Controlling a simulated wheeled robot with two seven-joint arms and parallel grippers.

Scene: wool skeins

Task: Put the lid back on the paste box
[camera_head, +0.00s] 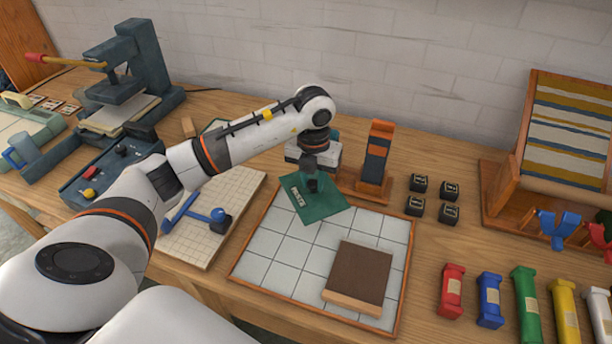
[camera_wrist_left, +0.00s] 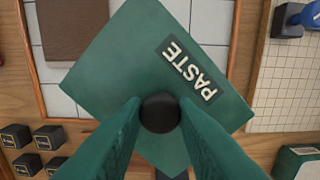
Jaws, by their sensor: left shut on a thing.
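The green square lid (camera_head: 312,200) with a dark round knob and a PASTE label is over the back left part of the tiled board. It fills the middle of the left wrist view (camera_wrist_left: 140,70). My left gripper (camera_head: 312,182) is shut on the knob, one finger on each side, in the left wrist view (camera_wrist_left: 160,113). The lid is turned at an angle to the board's edges. A green box-like thing (camera_wrist_left: 300,162) with a pale patch is cut off at the lower right there; I cannot tell whether it is the paste box. My right gripper is not visible.
A brown-topped wooden block (camera_head: 358,278) lies on the tiled board (camera_head: 262,262). A wooden stand (camera_head: 375,160) is behind the lid. Several small black cubes (camera_head: 415,206) sit to the right. A pale grid board (camera_head: 205,238) lies to the left. Coloured skeins (camera_head: 490,300) lie front right.

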